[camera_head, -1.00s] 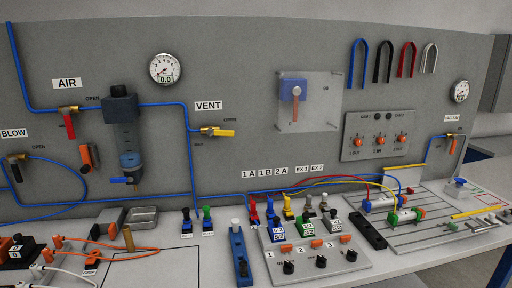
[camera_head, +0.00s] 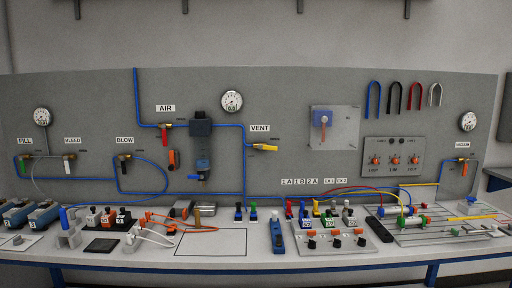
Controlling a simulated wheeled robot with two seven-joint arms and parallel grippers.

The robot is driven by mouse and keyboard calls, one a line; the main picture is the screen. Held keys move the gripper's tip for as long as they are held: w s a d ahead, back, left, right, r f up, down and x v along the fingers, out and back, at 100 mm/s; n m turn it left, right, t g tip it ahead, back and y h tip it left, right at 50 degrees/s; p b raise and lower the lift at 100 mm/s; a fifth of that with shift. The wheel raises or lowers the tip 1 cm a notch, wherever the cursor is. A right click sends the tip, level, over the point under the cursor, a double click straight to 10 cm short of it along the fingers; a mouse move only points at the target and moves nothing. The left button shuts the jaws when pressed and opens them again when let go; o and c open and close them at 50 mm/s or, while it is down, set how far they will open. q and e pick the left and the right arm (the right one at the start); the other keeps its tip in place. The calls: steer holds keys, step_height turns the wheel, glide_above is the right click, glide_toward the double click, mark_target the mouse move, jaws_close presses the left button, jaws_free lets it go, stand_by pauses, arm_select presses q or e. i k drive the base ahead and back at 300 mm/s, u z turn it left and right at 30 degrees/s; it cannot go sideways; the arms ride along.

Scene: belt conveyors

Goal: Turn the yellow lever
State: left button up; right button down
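The yellow lever (camera_head: 266,147) is on the valve under the VENT label (camera_head: 260,128), on the grey wall panel. It points right, in line with the blue tube that comes from the left. The lever is small in view, and nothing touches or covers it. Neither of my grippers shows in the head view.
A red lever (camera_head: 165,136) hangs at the AIR valve, and an orange lever (camera_head: 465,168) at the VACUUM valve. The bench (camera_head: 125,247) below holds switches, cables and fittings. A bare outlined area (camera_head: 212,243) lies at its middle.

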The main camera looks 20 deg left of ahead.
mark_target(260, 146)
steer(key=u, duration=0.75)
steer(key=i, duration=0.8)
steer(key=u, duration=0.3)
